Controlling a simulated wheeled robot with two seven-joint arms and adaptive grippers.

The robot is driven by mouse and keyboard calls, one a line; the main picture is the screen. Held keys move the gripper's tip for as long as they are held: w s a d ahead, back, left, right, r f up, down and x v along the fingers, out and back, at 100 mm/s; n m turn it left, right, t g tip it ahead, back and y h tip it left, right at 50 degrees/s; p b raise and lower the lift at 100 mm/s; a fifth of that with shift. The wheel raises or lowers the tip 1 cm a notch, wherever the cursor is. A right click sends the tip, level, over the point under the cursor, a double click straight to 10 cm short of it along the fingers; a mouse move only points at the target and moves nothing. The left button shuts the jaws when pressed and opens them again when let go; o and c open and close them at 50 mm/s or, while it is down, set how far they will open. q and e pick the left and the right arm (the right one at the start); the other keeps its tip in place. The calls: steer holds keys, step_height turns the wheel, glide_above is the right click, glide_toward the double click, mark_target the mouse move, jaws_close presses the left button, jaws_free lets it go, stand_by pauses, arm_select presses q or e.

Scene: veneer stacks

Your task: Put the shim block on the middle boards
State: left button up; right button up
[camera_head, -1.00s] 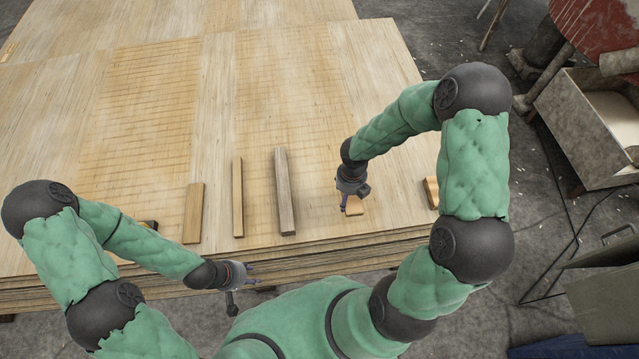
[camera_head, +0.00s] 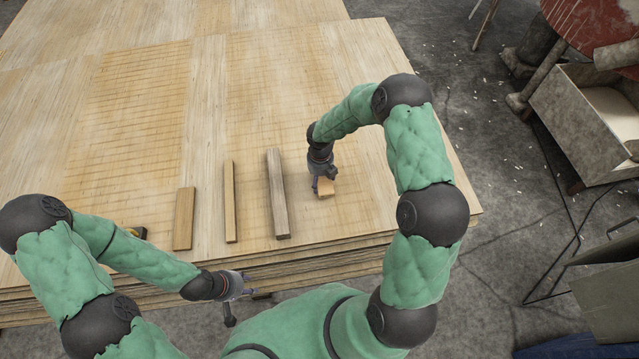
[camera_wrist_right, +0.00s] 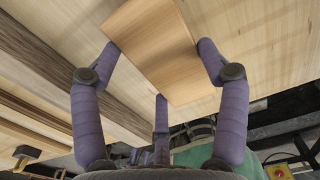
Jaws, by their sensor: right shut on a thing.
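The shim block is most likely the small pale wooden block (camera_head: 326,187) at my right gripper (camera_head: 317,187), right of the boards. In the right wrist view the block (camera_wrist_right: 150,40) sits between the purple fingers of my right gripper (camera_wrist_right: 162,70), which is shut on it. I cannot tell how far it is above the veneer. The boards lie apart: a short tan one (camera_head: 184,219), a thin one (camera_head: 230,201) in the middle and a grey-brown one (camera_head: 278,193). My left gripper (camera_head: 247,284) hangs before the stack's front edge, seemingly empty; its opening is unclear.
The boards lie on a broad veneer stack (camera_head: 130,90) with clear room behind them. A yellow and black item (camera_head: 140,232) lies near the left forearm.

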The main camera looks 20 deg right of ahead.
mark_target(319, 183)
steer(key=shift+w+f+b, duration=0.15)
steer(key=shift+f+b, duration=0.3)
steer(key=shift+f, duration=0.45)
steer(key=shift+w+f+b, duration=0.1)
steer(key=shift+f+b, duration=0.3)
steer(key=shift+f, duration=0.5)
steer(key=shift+f, duration=0.15)
steer(key=o, duration=1.2)
step_height(319, 183, up, 12)
steer(key=p, duration=0.4)
